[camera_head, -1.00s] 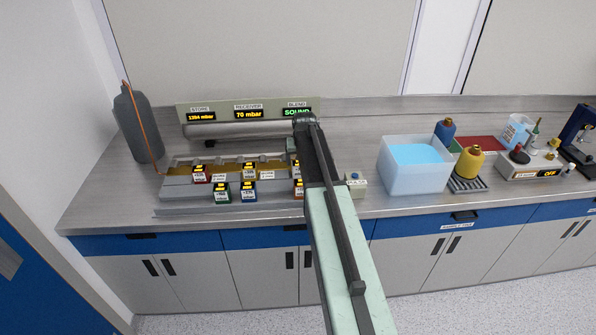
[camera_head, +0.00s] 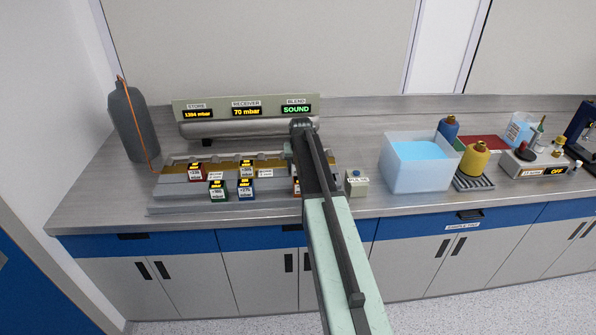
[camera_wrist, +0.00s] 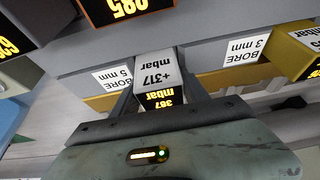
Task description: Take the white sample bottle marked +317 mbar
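I cannot make out the white bottle there.
Other bottles are red (camera_head: 196,172), green (camera_head: 217,191) and blue (camera_head: 246,190) on the rack. BORE 5 mm (camera_wrist: 113,78) and BORE 3 mm (camera_wrist: 246,51) labels flank the white bottle. A water tub (camera_head: 415,172) stands to the right, and a grey cylinder (camera_head: 132,125) at left.

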